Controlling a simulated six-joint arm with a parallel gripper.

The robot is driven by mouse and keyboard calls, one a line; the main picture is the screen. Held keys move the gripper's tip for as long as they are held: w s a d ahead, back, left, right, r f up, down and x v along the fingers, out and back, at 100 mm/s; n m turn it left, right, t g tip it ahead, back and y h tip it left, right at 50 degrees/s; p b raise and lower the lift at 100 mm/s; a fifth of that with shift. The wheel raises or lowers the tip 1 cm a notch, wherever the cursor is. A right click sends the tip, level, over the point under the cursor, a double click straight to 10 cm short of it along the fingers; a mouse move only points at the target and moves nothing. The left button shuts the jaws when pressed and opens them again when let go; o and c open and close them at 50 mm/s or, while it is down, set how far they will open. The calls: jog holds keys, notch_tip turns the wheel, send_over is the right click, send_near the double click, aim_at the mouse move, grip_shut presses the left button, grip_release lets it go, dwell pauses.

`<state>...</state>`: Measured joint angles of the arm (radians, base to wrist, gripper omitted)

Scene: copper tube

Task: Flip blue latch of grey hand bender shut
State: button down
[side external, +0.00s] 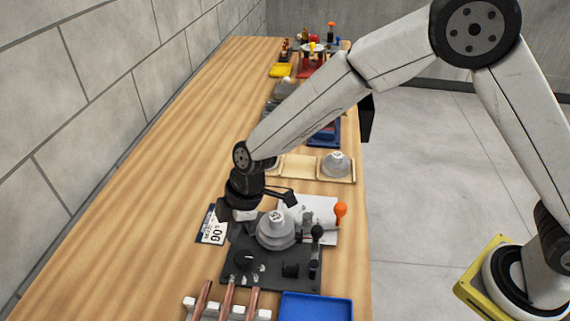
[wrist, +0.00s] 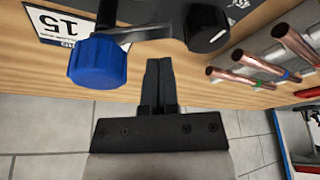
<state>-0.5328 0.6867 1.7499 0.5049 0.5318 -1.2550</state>
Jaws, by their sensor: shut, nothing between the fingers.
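The grey hand bender has a dark base plate (side external: 262,268) and a pale round former (side external: 276,232) in the side view; part of its dark body shows along the top of the wrist view. The blue latch (wrist: 97,62) shows as a ribbed blue knob on a dark arm in the wrist view; I cannot make it out in the side view. My gripper (wrist: 158,62) is shut and empty, pointing toward the bender, right of the blue knob with a visible gap. In the side view my wrist is over the bender's back left, and the fingertips are not clear.
A black knob (wrist: 207,29) is right of my fingertips. Copper tubes (wrist: 250,62) lie on a white rack (side external: 228,309) farther right. Upright levers with a black ball (side external: 317,231) and an orange ball (side external: 340,209) stand nearby. A blue tray (side external: 316,307) is in front.

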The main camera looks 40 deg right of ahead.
aim_at(253, 231)
jog(key=shift+s+d, duration=0.2)
jog(key=shift+d, duration=0.85)
jog(key=shift+s+d+n+g, duration=0.1)
jog(key=shift+d+n+g, duration=0.15)
jog(key=shift+n, duration=0.45)
jog(key=shift+s+d+n+g, duration=0.15)
jog(key=shift+n+g, duration=0.1)
jog(key=shift+n, duration=0.45)
jog(key=n, duration=0.2)
jog(key=d+n+g, duration=0.1)
jog(key=n, duration=0.1)
jog(key=shift+d, duration=0.2)
jog(key=shift+d+n, duration=0.2)
jog(key=shift+n, duration=0.1)
jog(key=shift+d, duration=0.25)
jog(key=shift+w+a, duration=0.1)
dwell(0.7)
jog(key=shift+w+a, duration=0.35)
jog(key=shift+a, duration=0.15)
jog(key=shift+w, duration=0.1)
